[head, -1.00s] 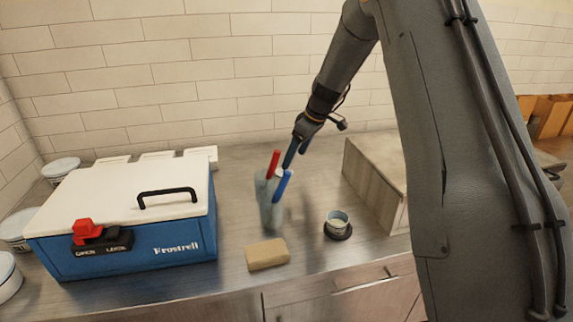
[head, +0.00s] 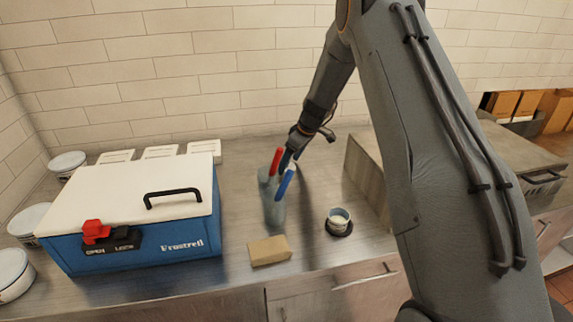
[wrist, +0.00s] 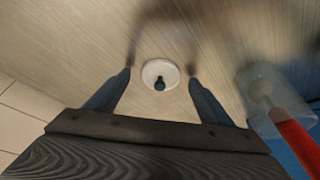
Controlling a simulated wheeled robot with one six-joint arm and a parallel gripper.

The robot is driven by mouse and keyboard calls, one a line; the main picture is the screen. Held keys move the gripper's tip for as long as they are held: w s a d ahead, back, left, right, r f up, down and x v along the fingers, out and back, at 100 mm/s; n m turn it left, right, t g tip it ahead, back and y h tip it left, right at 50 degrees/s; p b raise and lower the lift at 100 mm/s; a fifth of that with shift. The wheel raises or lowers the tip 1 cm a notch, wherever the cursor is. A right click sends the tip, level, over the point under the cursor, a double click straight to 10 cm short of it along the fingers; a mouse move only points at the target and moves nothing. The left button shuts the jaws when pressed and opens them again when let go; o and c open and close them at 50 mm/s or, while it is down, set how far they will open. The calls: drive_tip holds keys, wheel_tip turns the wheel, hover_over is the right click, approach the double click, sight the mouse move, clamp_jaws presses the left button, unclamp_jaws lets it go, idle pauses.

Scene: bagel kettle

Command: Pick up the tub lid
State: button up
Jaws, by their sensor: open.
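The tub lid (wrist: 150,70), a small white disc with a dark knob, lies flat on the metal counter in the wrist view. My gripper (wrist: 158,80) is open and empty, its two dark fingers on either side of the lid in that picture. It appears above the lid, with no contact visible. In the head view my gripper (head: 287,160) points down at the back of the counter, behind the clear holder with the red and blue handles. The lid is largely hidden there.
The clear holder (wrist: 250,95) with a red handle (wrist: 297,143) stands close to my right finger in the wrist view. In the head view, a blue cooler (head: 140,248), a tan block (head: 269,250), a small cup (head: 339,219) and a box (head: 365,170) stand around.

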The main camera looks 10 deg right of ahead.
drive_tip(key=shift+f, duration=0.15)
drive_tip(key=c, duration=1.1)
